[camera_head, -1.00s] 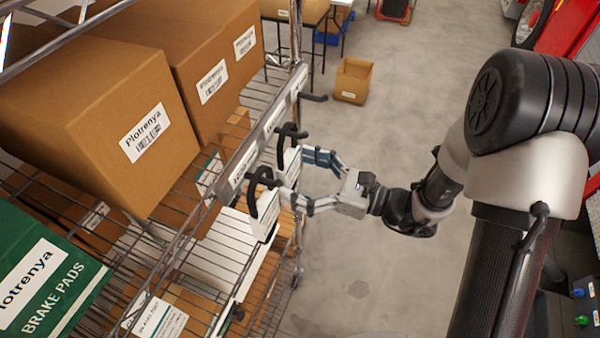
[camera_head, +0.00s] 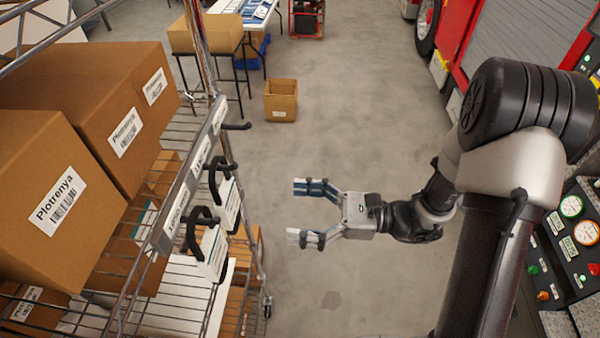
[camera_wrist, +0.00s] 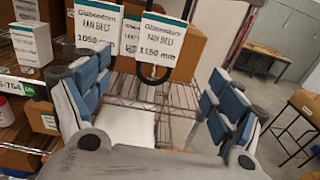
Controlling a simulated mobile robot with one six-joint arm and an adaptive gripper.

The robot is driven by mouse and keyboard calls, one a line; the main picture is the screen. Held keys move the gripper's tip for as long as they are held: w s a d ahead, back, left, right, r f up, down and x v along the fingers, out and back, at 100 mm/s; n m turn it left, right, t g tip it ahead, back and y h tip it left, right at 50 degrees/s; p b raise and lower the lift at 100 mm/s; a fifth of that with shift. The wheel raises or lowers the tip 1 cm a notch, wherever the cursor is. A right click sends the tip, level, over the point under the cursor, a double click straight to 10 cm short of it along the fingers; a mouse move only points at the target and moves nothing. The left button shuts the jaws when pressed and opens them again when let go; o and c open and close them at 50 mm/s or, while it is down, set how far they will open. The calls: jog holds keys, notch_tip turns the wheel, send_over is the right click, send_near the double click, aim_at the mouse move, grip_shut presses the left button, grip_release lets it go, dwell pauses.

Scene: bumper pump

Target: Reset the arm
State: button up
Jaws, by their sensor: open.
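My gripper (camera_head: 310,213) is open and empty in the head view. It points left toward the wire shelf rack (camera_head: 150,255) and is apart from it, above bare floor. In the wrist view, its two blue-padded fingers (camera_wrist: 160,105) are spread wide with nothing between them. Beyond them, two white fan belt packages, labelled 1050 (camera_wrist: 97,28) and 1150 (camera_wrist: 153,42), hang on the rack. My arm reaches in from the right of the head view.
Large brown boxes (camera_head: 60,205) fill the rack at left. An open carton (camera_head: 281,100) stands on the floor. A table (camera_head: 250,12) is at the back. A gauge panel (camera_head: 570,240) and red vehicle (camera_head: 480,35) are at right. The middle floor is clear.

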jog(key=s+d+f+n+g+h+b, duration=0.2)
jog(key=s+f+n+g+h+b, duration=0.45)
jog(key=s+n+b, duration=0.55)
jog(key=s+d+f+n+t+h+b, duration=0.1)
jog(key=d+f+n+t+h+b, duration=0.2)
jog(key=d+t+h+b, duration=0.2)
jog(key=s+d+f+n+t+h+b, duration=0.1)
jog(key=d+f+n+t+h+b, duration=0.2)
jog(key=d, duration=0.5)
jog(key=shift+n+t+h+b, duration=0.5)
jog(key=shift+t+h+b, duration=0.35)
jog(key=shift+h+b, duration=0.75)
jog(key=shift+f, duration=0.15)
jog(key=shift+c, duration=0.2)
